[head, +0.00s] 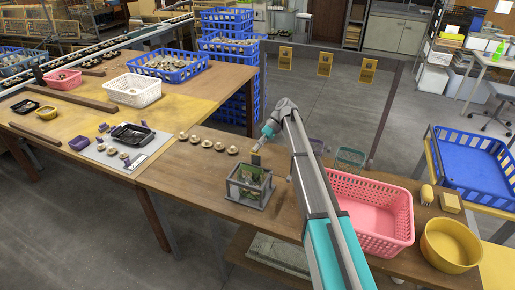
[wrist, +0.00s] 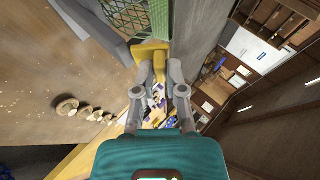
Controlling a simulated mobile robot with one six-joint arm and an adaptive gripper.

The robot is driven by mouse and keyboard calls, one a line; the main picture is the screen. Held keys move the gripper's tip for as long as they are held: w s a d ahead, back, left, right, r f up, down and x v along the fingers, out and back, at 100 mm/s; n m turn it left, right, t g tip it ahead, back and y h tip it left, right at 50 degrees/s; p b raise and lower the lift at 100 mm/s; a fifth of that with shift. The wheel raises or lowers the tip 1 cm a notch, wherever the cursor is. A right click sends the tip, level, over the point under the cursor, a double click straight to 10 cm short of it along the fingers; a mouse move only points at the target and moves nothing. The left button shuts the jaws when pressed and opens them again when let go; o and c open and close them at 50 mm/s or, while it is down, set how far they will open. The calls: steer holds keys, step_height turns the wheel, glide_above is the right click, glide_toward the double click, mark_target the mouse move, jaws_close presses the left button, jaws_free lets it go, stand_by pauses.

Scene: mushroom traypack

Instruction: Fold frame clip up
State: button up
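A small grey frame (head: 232,188) with green netting in it stands on the near wooden table in the head view. Its grey edge (wrist: 108,38) and the green netting (wrist: 160,15) show at the top of the wrist view. A yellow clip (wrist: 150,46) with a flat head and a narrow stem is at the frame's edge in the wrist view. My gripper (wrist: 158,68) has its fingers apart, one on each side of the clip's stem. I cannot tell whether either finger touches it. In the head view my gripper (head: 259,146) is just above the frame.
A row of mushrooms (head: 208,144) lies left of the frame, also seen in the wrist view (wrist: 85,111). A pink basket (head: 372,188) and a yellow bowl (head: 450,245) stand to the right. A transparent panel (head: 335,100) stands behind the table.

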steer(key=o, duration=0.4)
steer(key=shift+s+p, duration=0.15)
steer(key=shift+p, duration=0.2)
